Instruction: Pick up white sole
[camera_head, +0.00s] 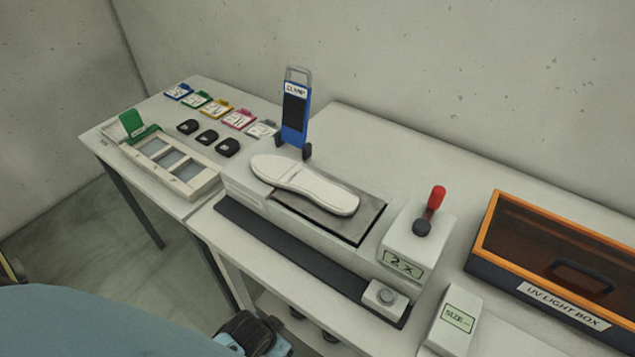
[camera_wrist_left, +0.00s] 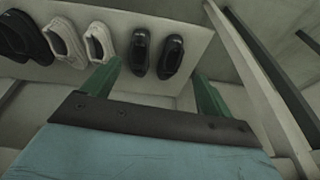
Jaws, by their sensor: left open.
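The white sole (camera_head: 305,184) lies flat on the dark plate of the clamp station (camera_head: 373,218), in the middle of the head view. Its left end reaches past the plate. My left gripper (camera_wrist_left: 155,80) shows in the wrist view with its two green fingers apart and nothing between them. The sole is not in the wrist view. In the head view my left arm comes in at the bottom left, below the table edge and well apart from the sole. My right gripper is in neither view.
A blue clamp (camera_head: 295,112) stands upright behind the sole. A box with a red lever (camera_head: 436,197) is right of it, and an orange-edged UV light box (camera_head: 545,260) farther right. In the wrist view, several shoes (camera_wrist_left: 98,42) stand on a shelf (camera_wrist_left: 190,22).

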